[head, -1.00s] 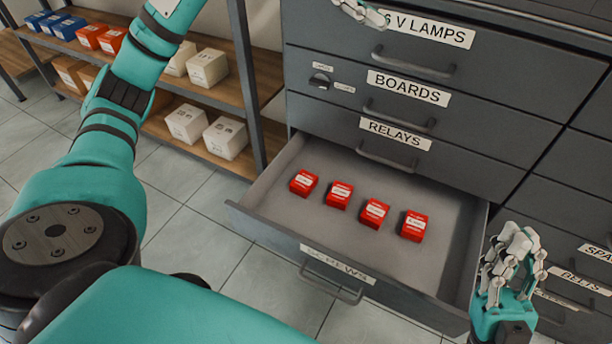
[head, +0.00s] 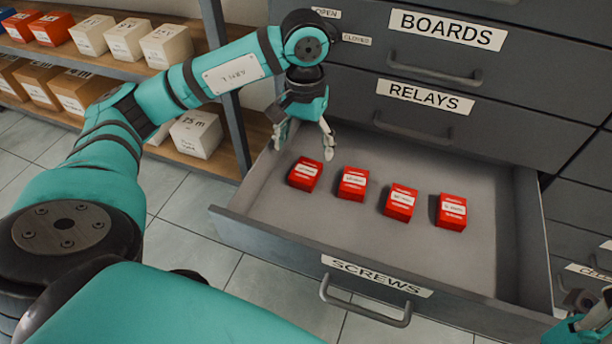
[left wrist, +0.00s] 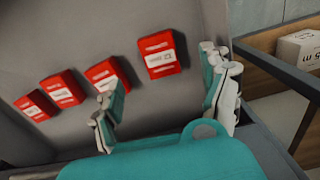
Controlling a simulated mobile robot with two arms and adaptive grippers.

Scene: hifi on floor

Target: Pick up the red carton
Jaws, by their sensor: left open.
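Several small red cartons with white labels stand in a row in the open grey drawer (head: 270,208) marked SCREWS. The leftmost red carton (head: 304,174) is closest to my left gripper (head: 304,142). That gripper hangs fingers down above the back left of the drawer, open and empty. In the left wrist view the nearest red carton (left wrist: 159,54) shows beyond the gap between the open fingers (left wrist: 165,100), not touched by them. The other red cartons (head: 353,184) stand to the right. My right gripper is only partly in view at the lower right edge (head: 590,325), and its fingers cannot be made out.
Closed drawers marked RELAYS (head: 480,130) and BOARDS (head: 500,60) rise above the open drawer's back. A shelf rack with white boxes (head: 196,134) stands at the left. The drawer's side walls and front bound the cartons. Bare drawer floor lies around them.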

